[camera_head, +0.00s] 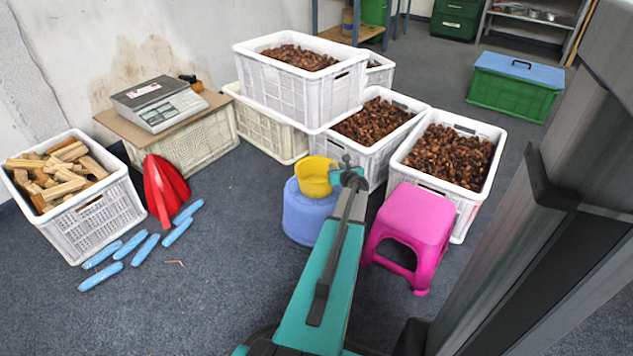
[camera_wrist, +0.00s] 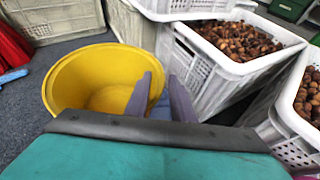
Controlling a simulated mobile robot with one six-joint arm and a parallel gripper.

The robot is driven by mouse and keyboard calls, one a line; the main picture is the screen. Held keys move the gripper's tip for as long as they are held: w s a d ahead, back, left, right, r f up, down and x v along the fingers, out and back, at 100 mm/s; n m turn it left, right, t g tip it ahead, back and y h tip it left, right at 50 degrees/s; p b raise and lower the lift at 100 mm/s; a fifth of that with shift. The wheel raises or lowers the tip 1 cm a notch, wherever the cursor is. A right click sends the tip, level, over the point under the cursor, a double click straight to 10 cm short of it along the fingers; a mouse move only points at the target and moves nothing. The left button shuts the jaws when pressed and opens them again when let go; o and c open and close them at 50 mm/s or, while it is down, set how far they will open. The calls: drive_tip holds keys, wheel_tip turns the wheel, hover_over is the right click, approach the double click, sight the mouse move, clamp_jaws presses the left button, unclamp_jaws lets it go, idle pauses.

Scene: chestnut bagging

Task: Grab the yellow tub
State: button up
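The yellow tub (camera_head: 313,178) sits upright on a round blue stool (camera_head: 306,214) in the middle of the head view. It looks empty inside. In the wrist view the yellow tub (camera_wrist: 100,80) fills the left-centre, its opening facing the camera. My gripper (camera_head: 349,170) is at the tub's right side. In the wrist view my gripper (camera_wrist: 162,80) is open, with its left finger over the tub's opening and its right finger outside the rim. The tub's right rim lies between the two fingers. I cannot tell whether either finger touches it.
White crates of chestnuts (camera_head: 470,203) stand behind and to the right. A pink stool (camera_head: 412,228) is right of my arm. A scale (camera_head: 158,103), a red scoop (camera_head: 163,188), several blue bags (camera_head: 128,246) and a wood crate (camera_head: 90,222) are left.

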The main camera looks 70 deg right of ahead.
clamp_jaws()
drive_tip(key=shift+r, duration=0.15)
drive_tip(key=shift+r+p, duration=0.75)
drive_tip(key=shift+r, duration=0.15)
drive_tip(key=shift+r+p, duration=0.65)
drive_tip(key=shift+r, duration=0.3)
drive_tip(key=s+a+r+p, duration=0.1)
drive_tip(key=s+a+p, duration=0.2)
drive_tip(key=s, duration=1.1)
drive_tip(key=a, duration=0.3)
drive_tip(key=shift+s, duration=0.4)
